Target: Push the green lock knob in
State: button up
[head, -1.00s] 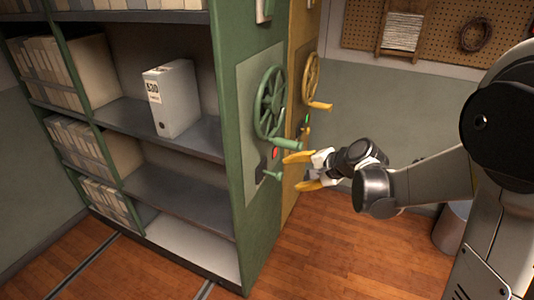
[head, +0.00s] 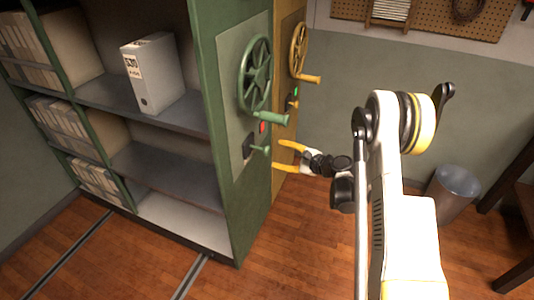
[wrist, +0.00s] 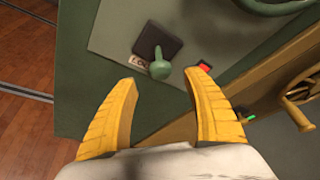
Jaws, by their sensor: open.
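The green lock knob (head: 264,150) sticks out from a dark plate (head: 249,146) on the green shelf end panel, below the green handwheel (head: 256,75). In the wrist view the knob (wrist: 160,69) shows ahead, centred between my fingers, with the dark plate (wrist: 158,42) and a partly hidden label behind it. My gripper (head: 278,155) is open and empty, to the right of the knob, its yellow fingers pointing at the panel. It also shows in the wrist view (wrist: 160,78). I see no clear contact with the knob.
A red light (head: 262,127) sits above the knob, and the green handwheel's handle (head: 271,118) juts out over it. A yellow handwheel (head: 299,50) with a green light (head: 296,91) stands behind. A grey bin (head: 455,190) stands at the right. Wooden floor is clear in front.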

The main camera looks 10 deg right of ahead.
aim_at(269, 151)
jog(key=b+x, duration=0.1)
jog(key=x, duration=0.5)
jog(key=shift+w+b, duration=0.25)
jog(key=shift+b, duration=0.1)
